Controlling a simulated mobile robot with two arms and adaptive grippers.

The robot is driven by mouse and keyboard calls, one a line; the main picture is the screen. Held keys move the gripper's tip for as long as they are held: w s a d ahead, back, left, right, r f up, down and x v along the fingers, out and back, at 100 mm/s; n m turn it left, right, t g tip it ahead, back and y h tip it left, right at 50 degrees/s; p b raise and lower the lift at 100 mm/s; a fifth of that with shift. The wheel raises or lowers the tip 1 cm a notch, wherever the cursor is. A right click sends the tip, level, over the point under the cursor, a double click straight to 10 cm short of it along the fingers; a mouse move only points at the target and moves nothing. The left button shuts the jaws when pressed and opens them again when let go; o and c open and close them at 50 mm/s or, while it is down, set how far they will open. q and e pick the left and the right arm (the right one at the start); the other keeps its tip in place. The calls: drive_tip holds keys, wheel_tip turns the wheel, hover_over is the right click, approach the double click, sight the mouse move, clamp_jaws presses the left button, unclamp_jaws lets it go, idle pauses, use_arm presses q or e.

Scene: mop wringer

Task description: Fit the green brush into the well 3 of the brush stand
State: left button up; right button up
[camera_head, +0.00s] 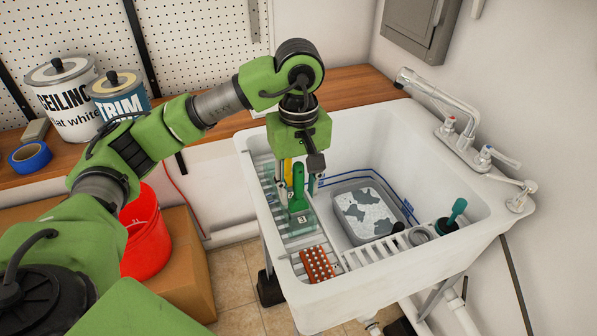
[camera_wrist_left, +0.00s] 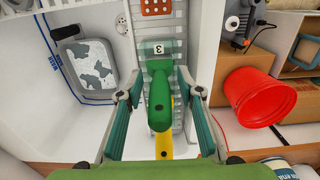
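The green brush (camera_head: 298,190) stands roughly upright at the translucent brush stand (camera_head: 290,228), directly behind the label "3". In the left wrist view, the brush (camera_wrist_left: 160,100) points up toward the camera, with the label 3 on the stand (camera_wrist_left: 158,48) just beyond it. My left gripper (camera_head: 297,188) is pointing down around the brush handle. Its fingers are spread on both sides, with visible gaps to the handle in the wrist view. The brush's lower end is partly hidden, so its depth in the well cannot be told. My right gripper is not in view.
A yellow brush (camera_wrist_left: 164,144) stands close behind the green one. The white sink (camera_head: 350,150) holds a grey basin (camera_head: 368,212), a red-brown block with pale dots (camera_head: 317,264) and a teal-handled brush (camera_head: 453,214). A red bucket (camera_head: 145,235) stands outside, left of the sink.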

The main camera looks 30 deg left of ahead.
sight(299, 163)
use_arm(q)
wheel_tip(299, 163, up, 12)
drive_tip(key=shift+f, duration=0.2)
idle(0.7)
